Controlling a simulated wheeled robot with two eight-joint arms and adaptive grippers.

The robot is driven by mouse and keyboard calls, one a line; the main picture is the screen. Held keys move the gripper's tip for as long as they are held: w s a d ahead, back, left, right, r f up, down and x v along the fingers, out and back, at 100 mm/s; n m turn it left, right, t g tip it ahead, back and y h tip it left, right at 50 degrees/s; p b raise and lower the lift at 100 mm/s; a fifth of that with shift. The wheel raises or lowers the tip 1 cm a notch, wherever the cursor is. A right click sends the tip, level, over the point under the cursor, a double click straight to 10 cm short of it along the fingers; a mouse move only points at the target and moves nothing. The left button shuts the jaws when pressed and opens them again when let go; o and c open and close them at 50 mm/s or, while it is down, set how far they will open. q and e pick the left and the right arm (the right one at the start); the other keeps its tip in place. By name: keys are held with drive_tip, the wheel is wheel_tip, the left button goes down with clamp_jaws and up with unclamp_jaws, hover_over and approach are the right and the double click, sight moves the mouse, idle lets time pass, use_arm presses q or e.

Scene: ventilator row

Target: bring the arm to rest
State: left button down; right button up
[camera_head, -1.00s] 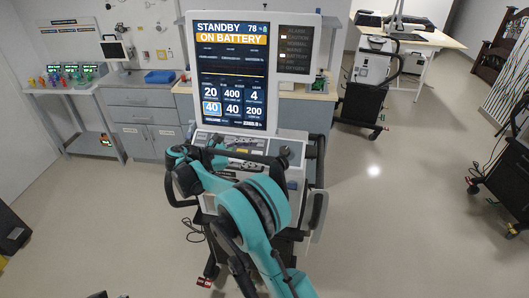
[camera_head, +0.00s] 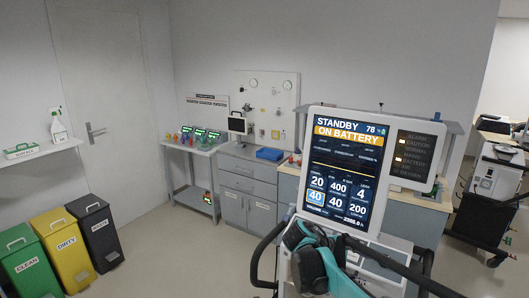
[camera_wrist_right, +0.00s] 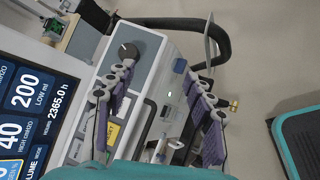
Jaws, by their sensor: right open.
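My right arm (camera_head: 318,265), teal and black, rises at the bottom of the head view in front of the ventilator. In the right wrist view my right gripper (camera_wrist_right: 160,100) is open, its two jointed, purple-padded fingers spread wide. No object shows held between them. Behind the fingers is the ventilator's control panel (camera_wrist_right: 145,55), with a dark knob and a yellow label. The ventilator's screen (camera_head: 345,165) reads STANDBY, ON BATTERY; part of it also shows in the right wrist view (camera_wrist_right: 28,105). Whether the fingers touch the panel I cannot tell. My left gripper is not in view.
Green, yellow and dark bins (camera_head: 66,240) stand at the left, below a wall shelf (camera_head: 45,152). A side table (camera_head: 190,147) and grey cabinets (camera_head: 250,208) line the back wall. Another machine (camera_head: 490,190) stands at the right. The floor between bins and ventilator is open.

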drive_tip(key=s+a+f+m+t+y, duration=0.2)
drive_tip(key=s+a+m+y, duration=0.3)
drive_tip(key=s, duration=0.6)
drive_tip(key=s+a+f+m+t+y, duration=0.3)
drive_tip(key=s+a+f+m+y, duration=0.2)
drive_tip(key=s, duration=0.6)
drive_tip(key=shift+a+m+y, duration=0.3)
drive_tip(key=shift+a+m, duration=0.1)
drive_tip(key=shift+a, duration=0.05)
drive_tip(key=shift+f, duration=0.1)
drive_tip(key=shift+c, duration=0.2)
idle(0.8)
clamp_jaws()
idle(1.1)
